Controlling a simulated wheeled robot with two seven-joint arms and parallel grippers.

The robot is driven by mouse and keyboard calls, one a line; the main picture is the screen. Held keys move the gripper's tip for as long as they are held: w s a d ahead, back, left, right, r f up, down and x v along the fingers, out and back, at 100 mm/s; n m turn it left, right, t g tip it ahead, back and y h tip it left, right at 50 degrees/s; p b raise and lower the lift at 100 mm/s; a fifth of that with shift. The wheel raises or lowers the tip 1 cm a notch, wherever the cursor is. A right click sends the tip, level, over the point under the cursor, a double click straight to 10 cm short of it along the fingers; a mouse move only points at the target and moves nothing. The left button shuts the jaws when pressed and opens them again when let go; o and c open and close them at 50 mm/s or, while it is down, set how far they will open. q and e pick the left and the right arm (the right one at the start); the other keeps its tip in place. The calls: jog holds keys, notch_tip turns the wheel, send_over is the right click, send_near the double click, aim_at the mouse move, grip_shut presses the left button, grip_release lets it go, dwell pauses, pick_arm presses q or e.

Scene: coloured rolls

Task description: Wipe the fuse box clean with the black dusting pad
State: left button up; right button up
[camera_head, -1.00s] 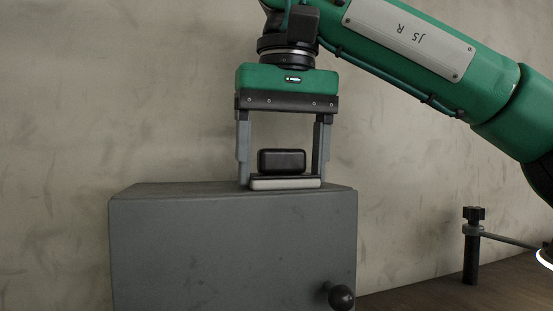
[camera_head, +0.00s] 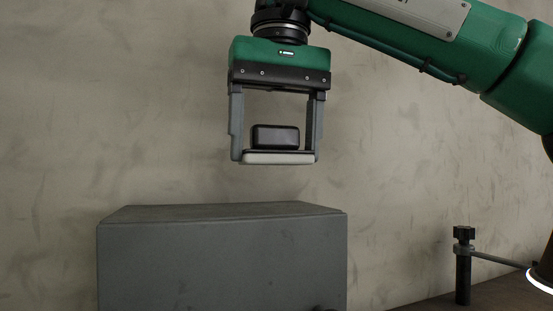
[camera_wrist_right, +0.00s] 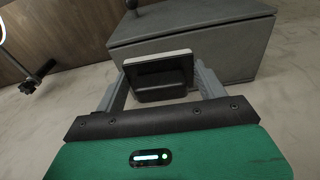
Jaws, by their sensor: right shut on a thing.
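The grey fuse box (camera_head: 222,262) stands at the lower middle of the head view, with faint dark smudges on its front and top. It also shows at the upper right in the right wrist view (camera_wrist_right: 235,40). My right gripper (camera_head: 277,157) is shut on the black dusting pad (camera_head: 276,137), which has a pale underside. It holds the pad level in the air above the box top, with a clear gap below. The pad (camera_wrist_right: 158,75) sits between both fingers in the right wrist view. My left gripper is not in view.
A plain beige wall (camera_head: 60,120) rises behind the box. A dark post with a knob and a thin arm (camera_head: 463,265) stands on the brown wooden surface (camera_head: 495,296) at the right. The air left of the gripper is free.

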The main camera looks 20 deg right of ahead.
jog(key=shift+r, duration=0.35)
jog(key=shift+w, duration=0.1)
jog(key=shift+r, duration=0.95)
jog(key=shift+a+r, duration=0.1)
jog(key=shift+r, duration=0.45)
jog(key=shift+d, duration=0.2)
jog(key=shift+a, duration=0.15)
